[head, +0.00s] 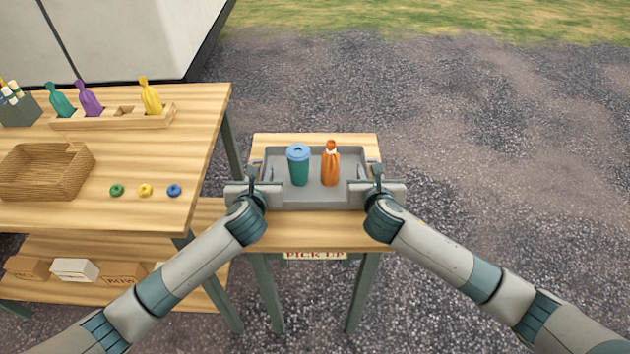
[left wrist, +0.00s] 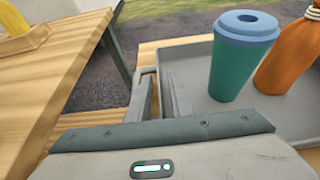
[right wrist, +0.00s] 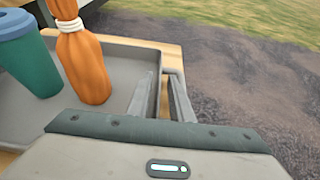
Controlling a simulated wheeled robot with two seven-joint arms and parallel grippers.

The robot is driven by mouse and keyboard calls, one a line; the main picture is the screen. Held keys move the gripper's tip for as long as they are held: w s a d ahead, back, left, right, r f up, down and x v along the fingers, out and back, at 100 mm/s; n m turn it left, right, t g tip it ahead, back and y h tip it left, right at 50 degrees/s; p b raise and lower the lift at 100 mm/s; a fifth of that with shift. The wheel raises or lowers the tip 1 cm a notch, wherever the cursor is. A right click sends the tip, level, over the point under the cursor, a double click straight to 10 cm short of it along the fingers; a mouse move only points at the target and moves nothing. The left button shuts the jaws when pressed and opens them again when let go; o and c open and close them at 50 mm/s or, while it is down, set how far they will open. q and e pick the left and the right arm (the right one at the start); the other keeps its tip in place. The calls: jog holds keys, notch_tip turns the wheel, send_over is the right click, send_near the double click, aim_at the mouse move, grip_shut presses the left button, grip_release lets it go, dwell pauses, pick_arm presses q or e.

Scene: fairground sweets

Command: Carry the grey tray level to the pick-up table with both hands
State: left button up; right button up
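The grey tray (head: 318,196) is over the pick-up table (head: 310,228) and looks level. Whether it rests on the top or hangs just above is hard to tell. The contact itself is partly hidden.
A PICK UP sign (head: 314,255) hangs in front. Gravel on the right is clear.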

pick_arm(q)
jog(key=shift+v, duration=3.8)
pick_arm(e)
jog(key=shift+s, duration=0.15)
jog(key=v, duration=1.1)
jog(key=shift+s+r, duration=0.25)
jog(key=shift+s, duration=0.1)
